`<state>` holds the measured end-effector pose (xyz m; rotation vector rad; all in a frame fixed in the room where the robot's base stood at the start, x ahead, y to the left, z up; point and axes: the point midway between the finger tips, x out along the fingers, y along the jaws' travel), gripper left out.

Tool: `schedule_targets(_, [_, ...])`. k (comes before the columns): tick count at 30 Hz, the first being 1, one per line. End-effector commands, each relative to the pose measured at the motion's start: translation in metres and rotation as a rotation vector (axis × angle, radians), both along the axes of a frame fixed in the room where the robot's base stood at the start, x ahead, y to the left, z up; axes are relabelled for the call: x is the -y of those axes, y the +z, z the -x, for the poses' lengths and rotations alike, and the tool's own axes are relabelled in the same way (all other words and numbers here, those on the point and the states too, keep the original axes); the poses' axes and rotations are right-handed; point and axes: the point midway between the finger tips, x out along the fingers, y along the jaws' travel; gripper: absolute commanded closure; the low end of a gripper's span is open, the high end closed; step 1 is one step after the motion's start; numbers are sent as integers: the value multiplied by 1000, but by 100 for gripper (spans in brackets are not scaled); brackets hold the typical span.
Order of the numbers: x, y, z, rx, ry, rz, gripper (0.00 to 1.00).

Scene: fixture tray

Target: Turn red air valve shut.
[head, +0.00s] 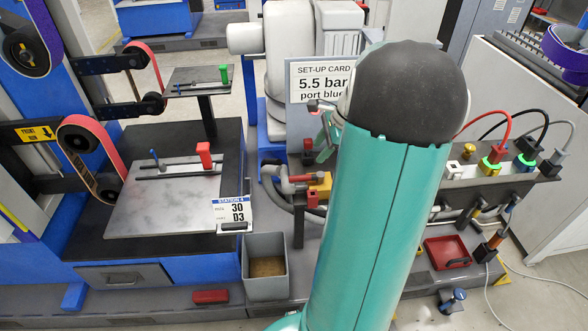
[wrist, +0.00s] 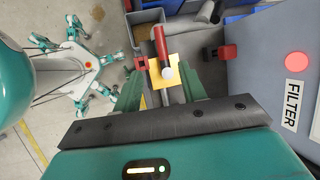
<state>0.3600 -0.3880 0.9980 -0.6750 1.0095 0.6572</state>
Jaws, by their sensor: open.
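In the wrist view a red lever handle (wrist: 160,44) stands over a yellow plate (wrist: 175,68), with a small pale round knob (wrist: 168,73) at its near end. This looks like the red air valve. My gripper (wrist: 163,82) is open, its two green fingers spread on either side of the line of the lever. The fingers appear short of the handle, and nothing is between them. In the head view my teal arm covers much of the middle.
Red blocks flank the yellow plate in the wrist view, left (wrist: 140,63) and right (wrist: 227,52). A grey FILTER panel (wrist: 287,85) stands at right. In the head view a set-up card (head: 322,80) reads 5.5 bar, port blue. A grey bin (head: 265,243) stands left of my arm.

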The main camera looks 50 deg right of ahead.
Motion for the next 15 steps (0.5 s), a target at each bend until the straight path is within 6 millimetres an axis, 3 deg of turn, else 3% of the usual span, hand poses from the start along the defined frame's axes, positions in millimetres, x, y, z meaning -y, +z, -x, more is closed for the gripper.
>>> schedule_targets(5, [1,-14,-4,0,-12,-10,59])
schedule_targets(15, [-11,-73,-30,-2,-11,-9,59])
